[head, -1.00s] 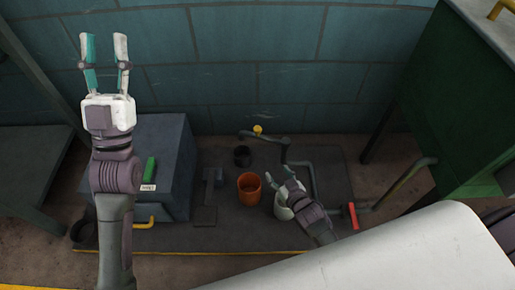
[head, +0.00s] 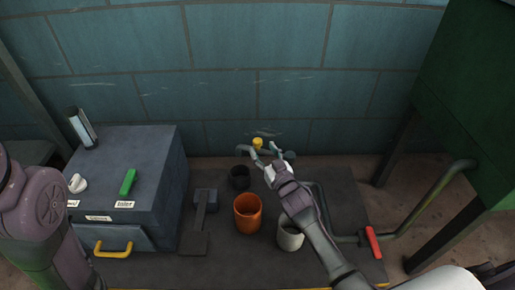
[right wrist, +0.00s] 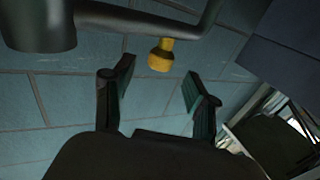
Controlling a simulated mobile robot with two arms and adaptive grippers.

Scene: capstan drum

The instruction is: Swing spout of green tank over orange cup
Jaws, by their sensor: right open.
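The green tank (head: 462,95) stands at the right. A grey pipe runs from it along the floor to the spout near the back wall. The spout (right wrist: 130,20) crosses the top of the right wrist view, its wide end at the left, with a yellow knob (right wrist: 160,55) on it. The knob also shows in the head view (head: 258,143). My right gripper (right wrist: 160,92) is open, its fingers on either side of the knob in that view, with gaps beside it. The orange cup (head: 248,214) stands upright, nearer than the spout. My left gripper is out of view.
A white cup (head: 290,236) stands right of the orange cup, by my right forearm. A black cup (head: 240,178) stands behind. A red valve handle (head: 373,243) is on the pipe at right. A grey box (head: 150,170) with a green handle (head: 128,182) stands at left.

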